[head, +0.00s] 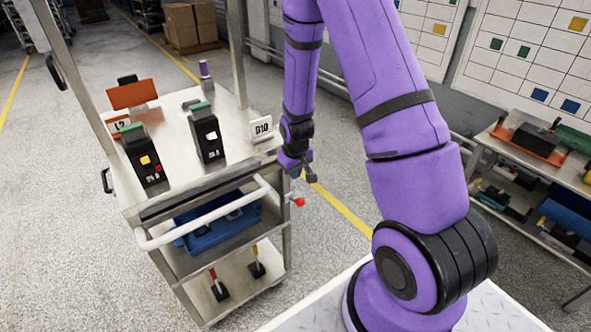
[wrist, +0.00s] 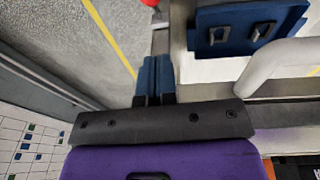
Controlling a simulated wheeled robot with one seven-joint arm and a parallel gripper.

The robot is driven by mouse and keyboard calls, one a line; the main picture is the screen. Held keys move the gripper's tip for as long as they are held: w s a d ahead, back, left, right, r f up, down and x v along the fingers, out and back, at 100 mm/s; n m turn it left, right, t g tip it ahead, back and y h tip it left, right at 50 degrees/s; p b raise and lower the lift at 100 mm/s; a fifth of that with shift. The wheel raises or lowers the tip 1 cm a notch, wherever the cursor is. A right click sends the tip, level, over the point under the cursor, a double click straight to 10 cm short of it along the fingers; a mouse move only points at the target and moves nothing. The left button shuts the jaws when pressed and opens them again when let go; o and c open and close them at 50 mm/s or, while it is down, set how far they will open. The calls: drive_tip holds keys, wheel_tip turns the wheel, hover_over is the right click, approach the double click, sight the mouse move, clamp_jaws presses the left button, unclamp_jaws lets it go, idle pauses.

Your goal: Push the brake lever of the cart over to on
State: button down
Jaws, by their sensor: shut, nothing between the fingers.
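The cart (head: 188,168) is a metal trolley with a white push handle (head: 207,222) on its near side. A brake lever with a red knob (head: 299,202) sticks out at the cart's near right corner, below the top. The red knob also shows at the top edge of the wrist view (wrist: 150,2). My gripper (head: 309,177) hangs beside that corner, just above the knob. In the wrist view its blue fingers (wrist: 155,75) are together with nothing between them, and floor shows between them and the knob. The lever's on and off marks are too small to read.
Black devices (head: 207,136) and a D10 sign (head: 262,129) stand on the cart top. A blue bin (head: 215,222) sits on the middle shelf. A loaded bench (head: 545,150) stands at right by the wall. Floor is open left of the cart.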

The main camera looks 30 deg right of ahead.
sight(298, 199)
drive_tip(key=f, duration=0.5)
drive_tip(key=d+f, duration=0.1)
drive_tip(key=f, duration=0.2)
drive_tip(key=shift+w+f, duration=0.1)
drive_tip(key=shift+f, duration=0.25)
drive_tip(key=shift+s+d+f, duration=0.1)
drive_tip(key=shift+s+f, duration=0.1)
drive_tip(key=shift+f, duration=0.5)
